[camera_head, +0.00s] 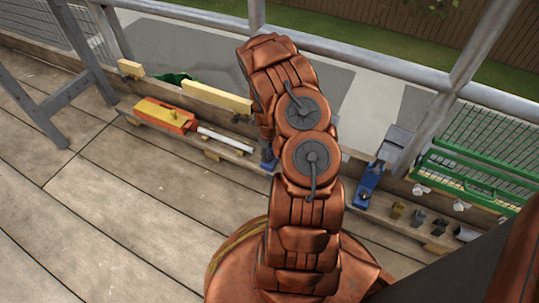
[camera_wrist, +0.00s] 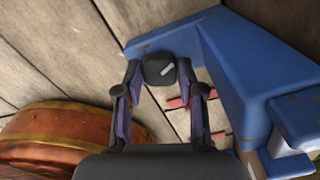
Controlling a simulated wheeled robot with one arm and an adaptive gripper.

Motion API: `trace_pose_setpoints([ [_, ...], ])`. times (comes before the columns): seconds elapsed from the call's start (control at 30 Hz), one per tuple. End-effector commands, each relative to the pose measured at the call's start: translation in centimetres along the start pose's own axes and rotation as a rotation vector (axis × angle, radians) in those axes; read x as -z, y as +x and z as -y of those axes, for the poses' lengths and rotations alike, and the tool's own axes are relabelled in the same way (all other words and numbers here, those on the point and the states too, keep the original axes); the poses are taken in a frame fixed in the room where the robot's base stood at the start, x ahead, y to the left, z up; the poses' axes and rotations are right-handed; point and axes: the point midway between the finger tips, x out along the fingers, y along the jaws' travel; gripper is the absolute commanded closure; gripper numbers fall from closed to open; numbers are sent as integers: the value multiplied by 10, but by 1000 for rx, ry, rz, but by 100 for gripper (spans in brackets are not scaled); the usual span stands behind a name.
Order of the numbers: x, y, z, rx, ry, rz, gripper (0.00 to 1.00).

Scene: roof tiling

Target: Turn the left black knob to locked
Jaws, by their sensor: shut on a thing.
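A black knob (camera_wrist: 158,66) with a short pale pointer mark sits on a blue body (camera_wrist: 225,60) in the wrist view. The mark slants up to the right. My gripper (camera_wrist: 163,78) has one finger on each side of the knob and is shut on it. In the head view my arm covers the gripper and the knob. A small part of a blue thing (camera_head: 268,158) shows beside the arm there, and another blue device (camera_head: 369,186) stands to the right. I cannot tell the knob's lock state for certain.
Along the plank edge lie an orange and yellow tool (camera_head: 165,114) with a white tube, a yellow block (camera_head: 215,97), a green rack (camera_head: 480,170) and several small metal pieces. Red marks (camera_wrist: 178,102) show near the knob. The deck (camera_head: 110,190) at left is clear.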

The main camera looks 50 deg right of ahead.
Motion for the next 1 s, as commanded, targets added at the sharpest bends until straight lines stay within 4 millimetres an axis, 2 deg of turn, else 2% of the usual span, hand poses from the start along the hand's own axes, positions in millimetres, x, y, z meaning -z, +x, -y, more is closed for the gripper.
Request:
trace_pose_setpoints([
  [0.6, 1, 0, 0, -1, 38, -2, 96],
  [0.63, 1, 0, 0, -1, 38, -2, 58],
  [0.83, 1, 0, 0, 0, 37, -2, 38],
  [1.0, 1, 0, 0, 0, 37, -1, 36],
])
